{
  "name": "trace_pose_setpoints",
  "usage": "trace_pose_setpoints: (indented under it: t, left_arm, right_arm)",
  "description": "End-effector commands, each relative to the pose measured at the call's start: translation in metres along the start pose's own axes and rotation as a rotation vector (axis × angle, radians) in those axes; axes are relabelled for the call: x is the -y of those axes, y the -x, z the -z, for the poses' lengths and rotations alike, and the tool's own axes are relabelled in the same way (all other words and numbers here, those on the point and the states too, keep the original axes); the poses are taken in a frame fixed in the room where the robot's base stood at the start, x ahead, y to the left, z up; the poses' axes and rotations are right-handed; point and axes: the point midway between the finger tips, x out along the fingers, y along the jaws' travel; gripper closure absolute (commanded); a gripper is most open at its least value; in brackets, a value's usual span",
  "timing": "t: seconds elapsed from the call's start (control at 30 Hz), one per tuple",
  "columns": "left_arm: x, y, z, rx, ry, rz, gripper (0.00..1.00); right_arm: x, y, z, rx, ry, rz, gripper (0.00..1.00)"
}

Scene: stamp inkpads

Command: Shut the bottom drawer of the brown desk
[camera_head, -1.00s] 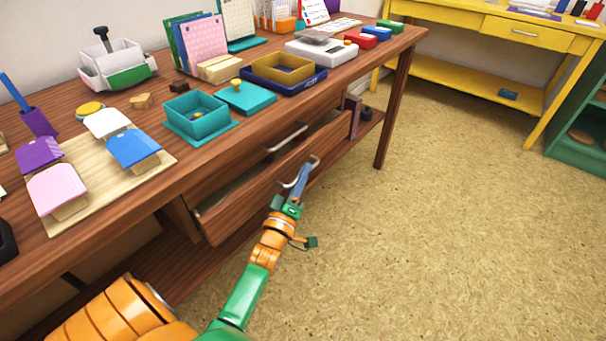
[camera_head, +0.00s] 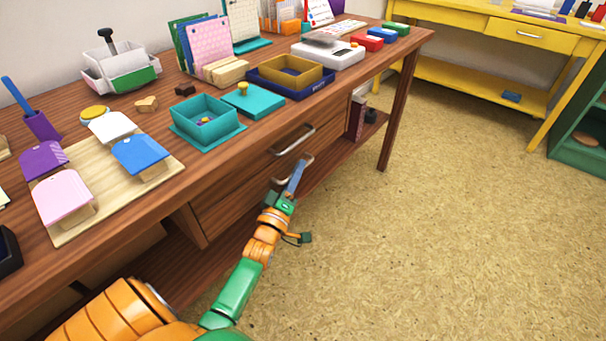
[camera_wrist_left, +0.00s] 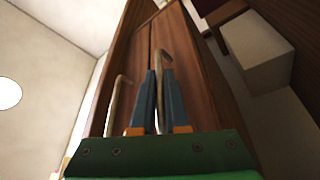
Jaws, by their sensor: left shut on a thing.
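The brown desk (camera_head: 402,110) runs along the left in the head view. Its bottom drawer (camera_head: 232,212) sits flush under the top drawer (camera_head: 225,185), with no gap showing at its upper edge. The bottom drawer's metal handle (camera_head: 306,161) is at my left gripper (camera_head: 298,169). In the left wrist view, the blue fingers of my left gripper (camera_wrist_left: 157,75) are shut on that handle (camera_wrist_left: 160,60), close to the wooden drawer front (camera_wrist_left: 181,45). The top drawer's handle (camera_head: 297,138) is just above; it also shows in the left wrist view (camera_wrist_left: 117,98). My right gripper is out of view.
The desktop holds a teal box (camera_head: 205,122), a wooden board (camera_head: 105,200) with coloured pieces, and a white scale (camera_head: 328,54). A yellow desk (camera_head: 560,40) stands at the back right. The floor (camera_head: 430,240) right of my arm is clear.

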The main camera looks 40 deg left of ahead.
Motion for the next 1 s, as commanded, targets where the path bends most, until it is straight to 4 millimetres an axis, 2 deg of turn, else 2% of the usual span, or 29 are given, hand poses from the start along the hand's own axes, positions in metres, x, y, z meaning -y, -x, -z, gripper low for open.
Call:
trace_pose_setpoints:
  t: [0.27, 0.3, 0.33, 0.73, 0.83, 1.0]
  left_arm:
    - [0.002, 0.000, 0.003, -0.003, 0.002, 0.003, 1.00]
    - [0.002, -0.001, 0.003, -0.003, 0.002, 0.003, 0.80]
    - [0.002, -0.001, 0.003, -0.003, 0.002, 0.003, 0.75]
    - [0.002, 0.001, 0.002, -0.001, 0.002, 0.003, 0.75]
    - [0.000, 0.016, 0.003, 0.000, 0.001, 0.004, 0.75]
    - [0.000, 0.053, 0.003, 0.000, 0.000, 0.004, 0.75]
  right_arm:
    - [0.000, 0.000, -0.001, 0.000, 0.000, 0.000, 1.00]
    - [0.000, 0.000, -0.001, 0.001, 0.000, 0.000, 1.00]
    - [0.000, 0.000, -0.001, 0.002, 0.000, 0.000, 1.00]
    - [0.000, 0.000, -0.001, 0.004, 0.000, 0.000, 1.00]
    - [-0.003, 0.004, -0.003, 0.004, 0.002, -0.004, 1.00]
    - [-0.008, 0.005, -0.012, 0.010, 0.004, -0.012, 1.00]
